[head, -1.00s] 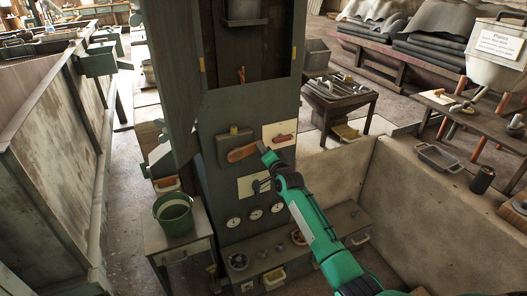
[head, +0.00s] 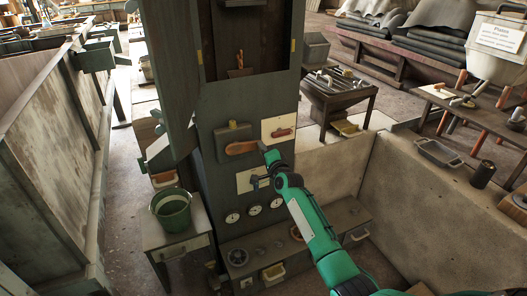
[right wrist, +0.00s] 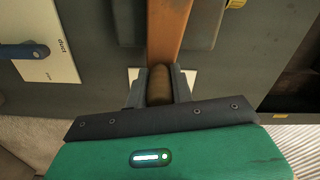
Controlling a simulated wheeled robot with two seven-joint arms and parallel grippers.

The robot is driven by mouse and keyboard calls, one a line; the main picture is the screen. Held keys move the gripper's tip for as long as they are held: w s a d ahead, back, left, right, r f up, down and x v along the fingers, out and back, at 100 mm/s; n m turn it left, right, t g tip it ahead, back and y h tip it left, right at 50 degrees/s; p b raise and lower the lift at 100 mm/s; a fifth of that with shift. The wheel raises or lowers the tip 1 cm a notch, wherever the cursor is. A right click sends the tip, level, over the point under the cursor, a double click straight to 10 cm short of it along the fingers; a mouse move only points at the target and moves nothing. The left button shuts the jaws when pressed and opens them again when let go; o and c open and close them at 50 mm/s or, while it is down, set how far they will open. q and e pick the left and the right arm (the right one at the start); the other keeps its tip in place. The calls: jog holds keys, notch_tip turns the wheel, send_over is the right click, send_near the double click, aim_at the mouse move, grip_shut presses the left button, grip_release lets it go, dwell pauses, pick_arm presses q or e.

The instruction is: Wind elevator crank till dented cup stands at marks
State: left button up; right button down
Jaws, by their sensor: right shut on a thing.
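The crank (head: 241,148) is an orange-brown bar on the dark front panel of the tall elevator housing (head: 207,108). It lies nearly level. My right gripper (head: 266,150) is at its right end. In the right wrist view, my right gripper (right wrist: 160,88) is shut on the crank's brown knob (right wrist: 160,80), and the orange bar (right wrist: 169,28) runs away from it. A grey cup (head: 241,3) shows at the top of the shaft opening, mostly cut off; I cannot tell whether it is dented. Yellow marks (head: 293,48) sit on the opening's edges. My left gripper is out of view.
Three round dials (head: 254,211) sit below the crank. A green bucket (head: 172,209) stands on a small table at left. A tool table (head: 338,95) stands behind at right. A low beige wall (head: 405,180) bounds the right side.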

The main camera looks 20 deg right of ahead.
jog(key=shift+f, duration=0.1)
jog(key=c, duration=1.2)
grip_release()
jog(key=s, duration=1.3)
jog(key=shift+s+d, duration=0.2)
jog(key=shift+s, duration=0.2)
